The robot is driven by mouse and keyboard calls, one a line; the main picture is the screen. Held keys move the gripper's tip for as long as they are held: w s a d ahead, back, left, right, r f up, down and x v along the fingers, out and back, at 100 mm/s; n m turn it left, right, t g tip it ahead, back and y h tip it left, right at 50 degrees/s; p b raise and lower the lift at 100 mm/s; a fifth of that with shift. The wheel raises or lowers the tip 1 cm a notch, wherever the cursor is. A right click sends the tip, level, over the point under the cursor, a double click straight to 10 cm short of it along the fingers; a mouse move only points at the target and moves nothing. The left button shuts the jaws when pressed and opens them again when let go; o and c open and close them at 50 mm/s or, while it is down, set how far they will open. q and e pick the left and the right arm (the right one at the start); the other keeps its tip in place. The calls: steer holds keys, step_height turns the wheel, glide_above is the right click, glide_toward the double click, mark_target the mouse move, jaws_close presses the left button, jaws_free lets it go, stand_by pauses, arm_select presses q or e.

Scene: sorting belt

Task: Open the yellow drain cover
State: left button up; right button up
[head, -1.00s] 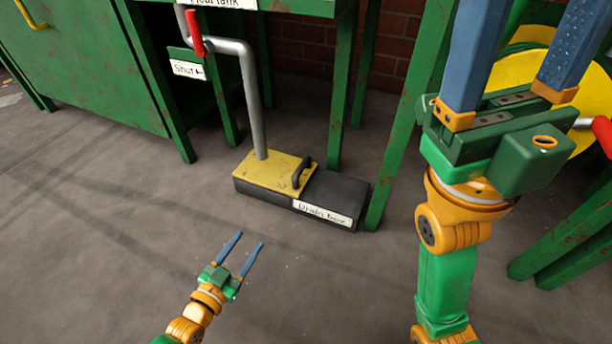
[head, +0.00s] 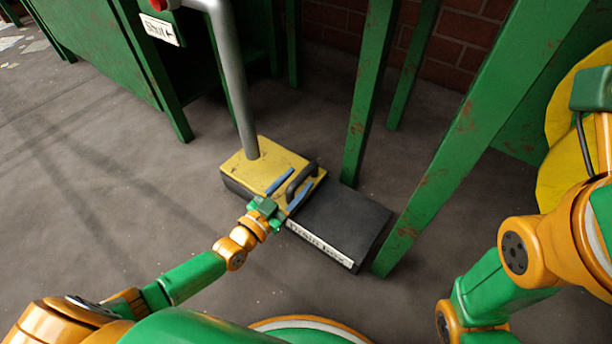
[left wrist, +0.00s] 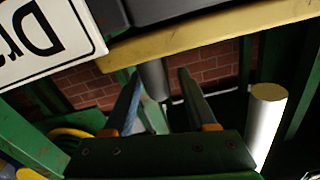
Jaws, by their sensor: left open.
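The yellow drain cover (head: 243,165) lies flat on the left part of a low dark box (head: 345,215), with a grey pipe (head: 232,80) standing at it. Its dark bar handle (head: 302,180) is near the cover's right edge. My left gripper (head: 296,181) is open at the handle, one blue finger on each side of it in the head view. Contact cannot be told. In the left wrist view the open fingers (left wrist: 163,92) have a dark grey bar (left wrist: 154,78) between them, and a yellow edge (left wrist: 200,38) crosses above. My right gripper's fingers are out of view.
A white label (head: 318,246) is on the box's front; it shows large in the left wrist view (left wrist: 45,40). Green posts (head: 360,105) stand close behind and to the right. A "Shut" sign (head: 160,30) hangs upper left.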

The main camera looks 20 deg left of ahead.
arm_select(q)
steer(key=shift+w+d+f+b, duration=0.15)
steer(key=shift+w, duration=0.25)
steer(key=shift+w+d+f+b, duration=0.1)
steer(key=shift+w+b, duration=0.05)
steer(key=shift+w, duration=0.2)
steer(key=shift+w+d+r, duration=0.2)
steer(key=shift+w+r, duration=0.05)
steer(key=shift+w, duration=0.25)
jaws_close()
stand_by(0.4)
